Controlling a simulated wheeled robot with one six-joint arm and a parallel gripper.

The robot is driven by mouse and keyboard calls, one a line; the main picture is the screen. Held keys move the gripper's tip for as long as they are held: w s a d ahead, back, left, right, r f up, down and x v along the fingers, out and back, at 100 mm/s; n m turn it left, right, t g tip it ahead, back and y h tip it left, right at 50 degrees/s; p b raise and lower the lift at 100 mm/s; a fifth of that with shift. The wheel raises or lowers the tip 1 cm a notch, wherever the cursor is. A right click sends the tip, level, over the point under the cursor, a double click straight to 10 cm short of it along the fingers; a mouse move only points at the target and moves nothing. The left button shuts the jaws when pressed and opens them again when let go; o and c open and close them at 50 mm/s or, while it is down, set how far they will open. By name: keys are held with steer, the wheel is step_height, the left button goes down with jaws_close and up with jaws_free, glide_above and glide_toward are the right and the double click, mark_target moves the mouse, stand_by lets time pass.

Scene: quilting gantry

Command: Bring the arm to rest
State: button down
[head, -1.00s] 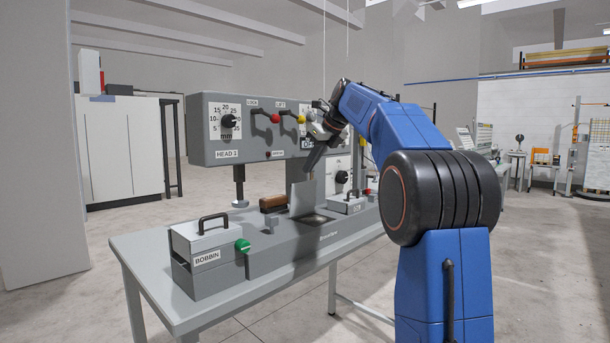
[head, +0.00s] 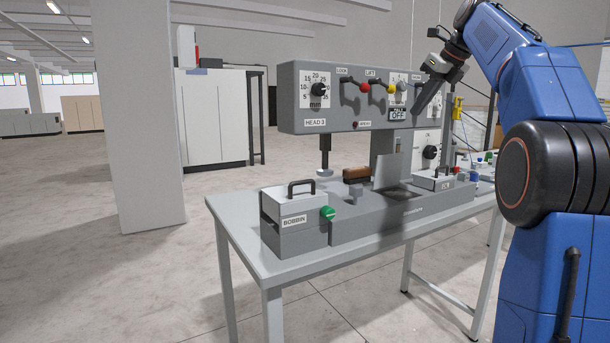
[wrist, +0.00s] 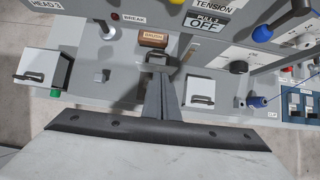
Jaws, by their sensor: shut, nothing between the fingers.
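My blue arm (head: 545,85) rises at the right of the head view and bends over toward the grey quilting machine. My gripper (head: 418,112) hangs tilted down and to the left, in front of the right part of the machine's upper panel. Its dark fingers are shut and empty. In the wrist view my gripper (wrist: 160,72) points toward the machine base, with its fingers together. The brown-handled brush (wrist: 153,39) shows just beyond the fingertips there. I cannot tell how far the fingers are from the panel.
The panel (head: 300,112) carries levers, a dial and an OFF plate (head: 397,114). The bobbin box (head: 290,215) with its green knob (head: 328,212) stands on the table (head: 235,215); a second lidded box (head: 436,182) is at right. Open floor lies left of the table.

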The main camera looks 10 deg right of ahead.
steer(key=s+a+f+n+g+h, duration=0.1)
steer(key=s+a+f+n, duration=1.35)
steer(key=s+f, duration=0.3)
steer(key=s+a+f+n, duration=0.2)
steer(key=s+f+n, duration=0.6)
steer(key=s+f, duration=0.3)
steer(key=s+a+f+n+g+h, duration=0.1)
steer(key=s+f+n, duration=0.8)
steer(key=f, duration=0.9)
steer(key=s+a, duration=0.1)
steer(key=s, duration=0.2)
steer(key=shift+s, duration=0.15)
steer(key=c, duration=2.5)
jaws_free()
steer(key=shift+a+n, duration=0.1)
steer(key=shift+n, duration=0.15)
